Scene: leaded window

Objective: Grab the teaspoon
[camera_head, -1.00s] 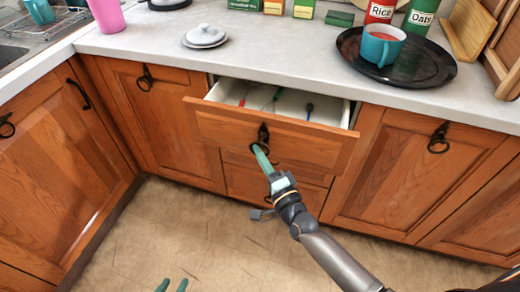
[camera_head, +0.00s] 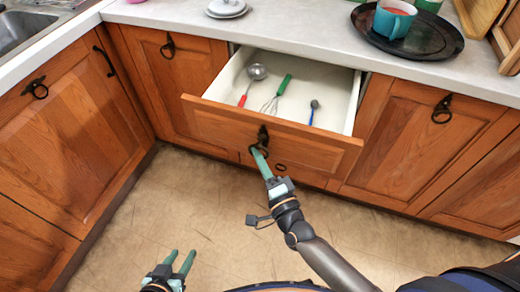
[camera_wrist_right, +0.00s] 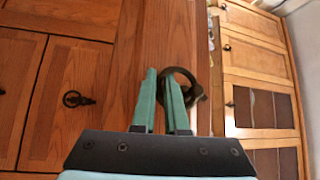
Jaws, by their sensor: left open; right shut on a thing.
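The drawer (camera_head: 270,133) stands open, and inside its right part lies a small spoon with a blue handle and a dark head (camera_head: 314,107), which looks like the teaspoon. My right gripper (camera_head: 259,153) is shut on the drawer's dark ring handle (camera_head: 263,133). In the right wrist view the green fingers (camera_wrist_right: 163,98) close on the ring handle (camera_wrist_right: 188,85), against the wooden drawer front. My left gripper (camera_head: 181,258) is open and empty, low over the floor and well in front of the drawer, far from the spoon.
A ladle with a red handle (camera_head: 257,73) and a whisk with a green handle (camera_head: 277,93) lie left of the spoon. On the counter are a black tray (camera_head: 440,40) with a teal mug (camera_head: 394,20) and a pale lid (camera_head: 227,8). The floor in front is clear.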

